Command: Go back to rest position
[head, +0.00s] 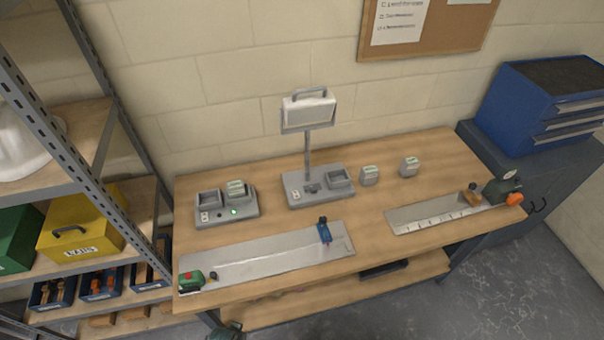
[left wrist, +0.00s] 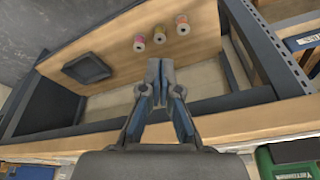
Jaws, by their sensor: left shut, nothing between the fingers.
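My left gripper (left wrist: 158,82) shows in the left wrist view with its two fingers together and nothing between them. It is in front of the bench's lower shelf (left wrist: 125,55), apart from the things on it. In the head view only a small dark part shows at the bottom edge, and I cannot tell whether it is this gripper. My right gripper is in neither view.
The wooden workbench (head: 375,207) holds a lamp-like stand (head: 307,145), a charger base (head: 226,212) and two metal plates (head: 270,253) (head: 430,212). A shelf rack (head: 75,150) stands left, a blue drawer box (head: 540,105) right. A black tray (left wrist: 87,68) and spools (left wrist: 159,36) lie on the lower shelf.

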